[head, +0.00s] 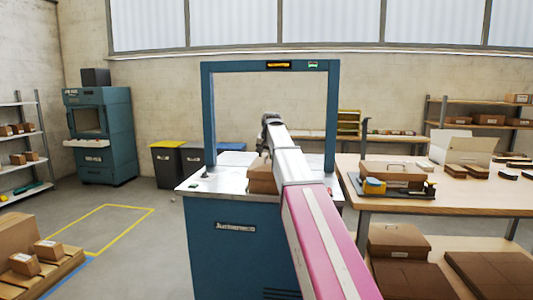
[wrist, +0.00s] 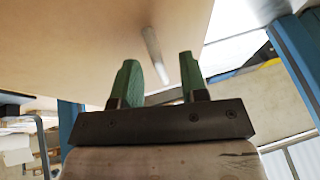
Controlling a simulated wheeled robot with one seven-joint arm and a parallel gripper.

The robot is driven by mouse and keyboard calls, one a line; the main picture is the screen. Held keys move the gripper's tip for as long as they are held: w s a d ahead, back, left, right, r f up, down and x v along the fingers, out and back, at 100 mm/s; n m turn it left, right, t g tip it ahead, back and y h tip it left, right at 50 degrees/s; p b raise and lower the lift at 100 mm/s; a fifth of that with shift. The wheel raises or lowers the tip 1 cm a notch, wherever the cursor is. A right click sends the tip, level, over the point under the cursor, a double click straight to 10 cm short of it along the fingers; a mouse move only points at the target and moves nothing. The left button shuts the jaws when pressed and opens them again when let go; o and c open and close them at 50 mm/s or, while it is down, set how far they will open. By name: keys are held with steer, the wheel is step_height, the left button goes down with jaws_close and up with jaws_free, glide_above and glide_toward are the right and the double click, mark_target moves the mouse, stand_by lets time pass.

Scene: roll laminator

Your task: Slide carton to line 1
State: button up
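A brown carton (head: 262,178) sits on the pale metal top of a blue arch-framed machine (head: 223,249), at the front edge of the arch opening. My arm covers its right part. My gripper is at the arm's far end in the head view, and its fingers are hidden there. In the wrist view, my gripper (wrist: 160,82) has two green fingers spread apart with nothing seen between them. A large tan surface (wrist: 85,45), likely the carton, fills the upper left close to the fingers. A pale bar (wrist: 155,52) shows against it. I cannot make out line 1.
A wooden workbench (head: 475,197) with boxes and a tape dispenser (head: 375,186) stands close on the right. The blue arch (head: 209,115) rises around the machine top. Dark bins (head: 167,163) stand behind left. Yellow-marked floor (head: 105,235) at left is clear.

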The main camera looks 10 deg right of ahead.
jaws_close()
steer(key=shift+w, duration=0.2)
steer(key=shift+w+d, duration=0.75)
steer(key=shift+w, duration=1.45)
steer(key=shift+w+d, duration=0.7)
steer(key=shift+w, duration=1.5)
steer(key=shift+w+d, duration=0.75)
steer(key=shift+w, duration=1.45)
steer(key=c, duration=0.5)
jaws_free()
steer(key=shift+w, duration=0.1)
steer(key=o, duration=1)
steer(key=shift+c, duration=0.2)
steer(key=shift+r, duration=0.15)
steer(key=shift+r, duration=2.9)
